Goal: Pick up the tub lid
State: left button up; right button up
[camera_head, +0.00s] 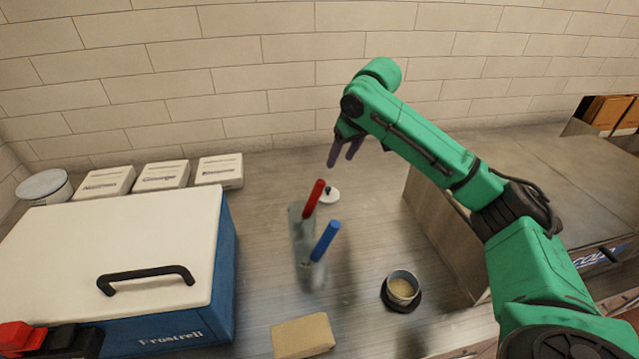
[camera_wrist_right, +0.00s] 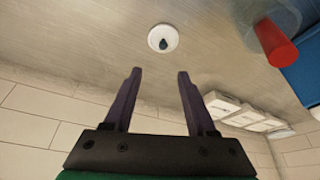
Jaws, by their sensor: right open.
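The tub lid (camera_head: 330,195) is a small white disc with a dark knob, lying flat on the counter behind the red-handled tool. It also shows in the right wrist view (camera_wrist_right: 154,40), ahead of the fingertips. My right gripper (camera_head: 341,162) is above the counter near the back wall, up and slightly right of the lid in the head view. Its two dark purple fingers are apart with nothing between them, as the right wrist view also shows (camera_wrist_right: 160,73). The lid is clear of the fingers. My left gripper is not seen.
Clear holders with a red handle (camera_head: 313,198) and a blue handle (camera_head: 325,241) stand just in front of the lid. A blue cooler (camera_head: 170,335) is left, with white boxes (camera_head: 161,176) behind. A cup (camera_head: 401,288) and a tan block (camera_head: 303,336) are in front.

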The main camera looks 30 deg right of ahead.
jog(key=p, duration=0.1)
send_near(328, 188)
jog(key=f, duration=0.2)
jog(key=p+x, duration=0.1)
jog(key=x, duration=0.4)
jog(key=shift+w+a+f+p, duration=0.1)
jog(key=shift+w+f+p, duration=0.05)
jog(key=shift+w+p, duration=0.3)
jog(key=shift+w+f, duration=0.2)
jog(key=shift+f, duration=0.3)
jog(key=c, duration=0.9)
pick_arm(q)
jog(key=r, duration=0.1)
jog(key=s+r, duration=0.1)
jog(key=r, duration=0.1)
pick_arm(e)
grip_shut()
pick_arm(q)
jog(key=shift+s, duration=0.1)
